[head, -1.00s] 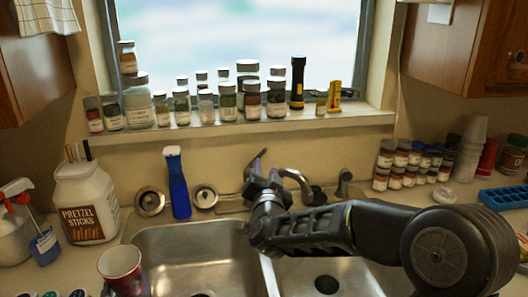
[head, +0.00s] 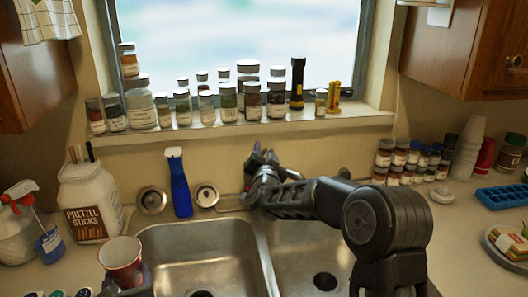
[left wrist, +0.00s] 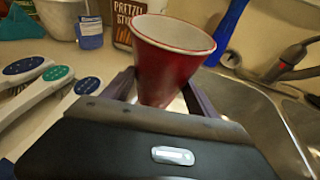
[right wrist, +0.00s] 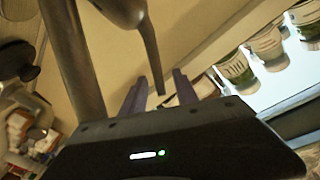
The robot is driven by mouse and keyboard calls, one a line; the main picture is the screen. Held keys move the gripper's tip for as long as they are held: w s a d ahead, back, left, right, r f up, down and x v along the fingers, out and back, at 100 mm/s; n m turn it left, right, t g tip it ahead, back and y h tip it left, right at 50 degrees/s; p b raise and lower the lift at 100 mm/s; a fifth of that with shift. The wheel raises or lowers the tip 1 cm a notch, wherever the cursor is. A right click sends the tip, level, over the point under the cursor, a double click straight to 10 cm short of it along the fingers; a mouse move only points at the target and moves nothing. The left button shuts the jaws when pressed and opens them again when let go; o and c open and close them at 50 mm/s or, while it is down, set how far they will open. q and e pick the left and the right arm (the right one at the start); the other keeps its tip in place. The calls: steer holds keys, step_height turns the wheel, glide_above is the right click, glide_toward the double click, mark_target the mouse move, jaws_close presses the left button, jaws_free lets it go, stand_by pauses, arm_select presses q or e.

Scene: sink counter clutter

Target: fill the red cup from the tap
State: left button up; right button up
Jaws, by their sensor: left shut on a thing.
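The red cup (head: 121,262) is upright at the front left, beside the left sink basin. It also shows in the left wrist view (left wrist: 172,65), where my left gripper (head: 127,284) is shut around its lower part. The cup's inside bottom is hidden. The tap shows at the right of the left wrist view (left wrist: 287,66), behind the sink; in the head view my right arm mostly covers it. My right gripper (head: 257,160) is at the tap. In the right wrist view its fingers (right wrist: 157,90) stand apart, with a dark lever (right wrist: 150,55) reaching down between them. I cannot tell if they touch it.
The double sink (head: 195,250) fills the front middle. Jars and a flashlight (head: 297,83) line the sill. Spice jars (head: 400,163), a blue tray (head: 503,196) and a plate of food are right.

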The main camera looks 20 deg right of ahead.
steer(key=shift+c, duration=0.3)
jaws_close()
stand_by(1.1)
